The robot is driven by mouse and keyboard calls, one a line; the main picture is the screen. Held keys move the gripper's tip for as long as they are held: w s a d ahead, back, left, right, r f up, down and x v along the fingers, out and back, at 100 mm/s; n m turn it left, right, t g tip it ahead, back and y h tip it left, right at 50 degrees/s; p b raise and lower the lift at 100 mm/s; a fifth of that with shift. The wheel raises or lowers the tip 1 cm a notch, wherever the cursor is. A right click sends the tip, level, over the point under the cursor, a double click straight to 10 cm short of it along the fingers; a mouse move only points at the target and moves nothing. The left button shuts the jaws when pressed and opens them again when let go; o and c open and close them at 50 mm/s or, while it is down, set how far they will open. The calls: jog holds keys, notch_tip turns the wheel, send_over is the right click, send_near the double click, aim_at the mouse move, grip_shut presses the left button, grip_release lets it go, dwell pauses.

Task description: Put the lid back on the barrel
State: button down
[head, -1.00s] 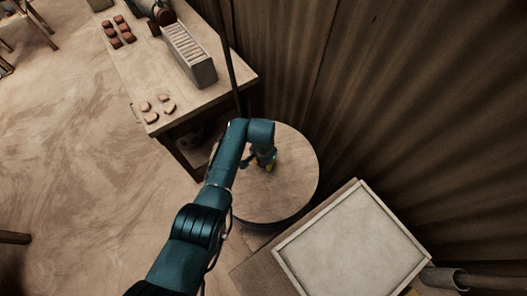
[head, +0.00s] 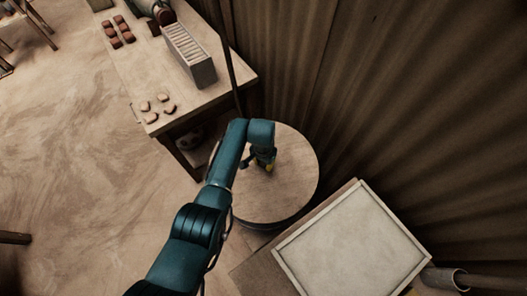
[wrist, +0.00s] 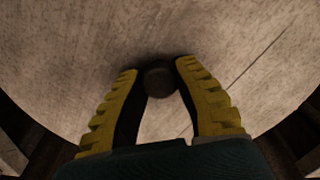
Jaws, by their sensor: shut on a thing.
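The lid (head: 290,195) is a round, pale wooden disc beside the corrugated wall. It lies level over the dark barrel (head: 268,226), whose side shows only as a thin band below the front edge. I cannot tell whether the lid is seated or just above the rim. In the wrist view the lid (wrist: 240,60) fills most of the picture, with a dark round knob (wrist: 158,82) on it. My gripper (wrist: 157,70) is shut on the knob, one yellow finger at each side. In the head view my gripper (head: 266,167) is partly hidden by my arm.
A workbench (head: 190,95) stands behind left, with a slatted grey box (head: 190,55) and several small clay pieces on it. A pale framed panel (head: 350,245) lies close at the lower right. The corrugated wall (head: 390,100) is near on the right. Open floor lies left.

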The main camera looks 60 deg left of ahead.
jog(key=shift+w+r, duration=0.1)
jog(key=c, duration=0.8)
grip_release()
jog(key=shift+c, duration=0.2)
jog(key=o, duration=0.5)
notch_tip(320, 180, up, 7)
jog(key=p, duration=0.6)
jog(key=shift+p, duration=0.4)
grip_shut()
